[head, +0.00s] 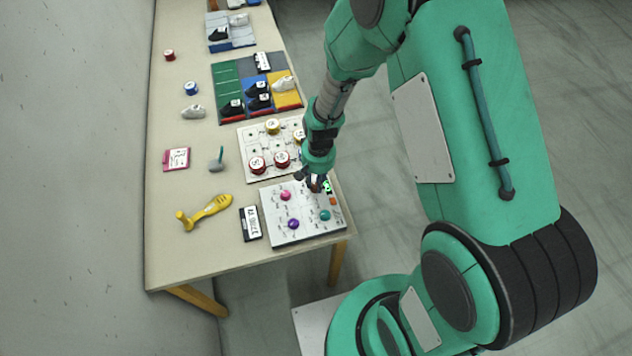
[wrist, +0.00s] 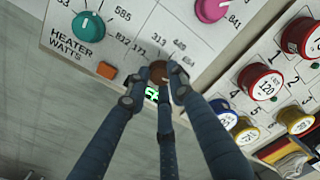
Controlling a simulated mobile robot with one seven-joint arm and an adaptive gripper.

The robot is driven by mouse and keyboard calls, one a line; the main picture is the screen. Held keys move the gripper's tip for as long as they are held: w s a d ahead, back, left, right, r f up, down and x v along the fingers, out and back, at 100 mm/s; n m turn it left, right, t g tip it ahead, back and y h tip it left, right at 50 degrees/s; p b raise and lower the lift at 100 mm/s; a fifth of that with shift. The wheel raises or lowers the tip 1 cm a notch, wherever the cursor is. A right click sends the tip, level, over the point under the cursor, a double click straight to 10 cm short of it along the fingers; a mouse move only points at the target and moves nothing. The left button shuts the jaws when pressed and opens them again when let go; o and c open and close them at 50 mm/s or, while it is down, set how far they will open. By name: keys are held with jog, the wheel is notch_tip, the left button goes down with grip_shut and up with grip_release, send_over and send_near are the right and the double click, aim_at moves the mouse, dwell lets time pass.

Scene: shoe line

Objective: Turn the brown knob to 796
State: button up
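The brown knob (wrist: 158,70) sits near the edge of the white knob panel (head: 300,232), with printed numbers around it. In the wrist view, my gripper (wrist: 158,77) has its dark fingers closed in around the knob, the tips against its sides. A middle finger covers its near side. The knob's pointer is hidden, so its setting cannot be read. A green lit display (wrist: 152,93) beside it is partly covered by the fingers, and its digits are not legible. In the head view, my gripper (head: 313,182) is over the panel's far right corner and hides the brown knob.
The panel also has a teal knob (wrist: 88,26), a pink knob (wrist: 212,8), a purple knob (head: 293,223) and an orange button (wrist: 106,70). A board with red and yellow round pieces (wrist: 260,84) lies close by. A yellow tool (head: 207,208) lies left.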

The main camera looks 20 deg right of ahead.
jog(key=o, duration=0.3)
jog(key=shift+d+r, duration=0.15)
jog(key=shift+r, duration=2.85)
jog(key=shift+d+r, duration=0.15)
jog(key=shift+r, duration=2.85)
jog(key=shift+r+b, duration=0.1)
jog(key=shift+b, duration=0.55)
jog(key=shift+s+r+m+b, duration=0.1)
jog(key=shift+r+m+b, duration=0.4)
jog(key=shift+r+b, duration=0.45)
jog(key=shift+f, duration=0.15)
jog(key=shift+f, duration=0.1)
jog(key=f+b, duration=0.1)
jog(key=f, duration=0.3)
jog(key=f+b, duration=0.1)
jog(key=f, duration=0.4)
jog(key=f+b, duration=0.1)
jog(key=f, duration=0.3)
jog(key=shift+a+f, duration=0.3)
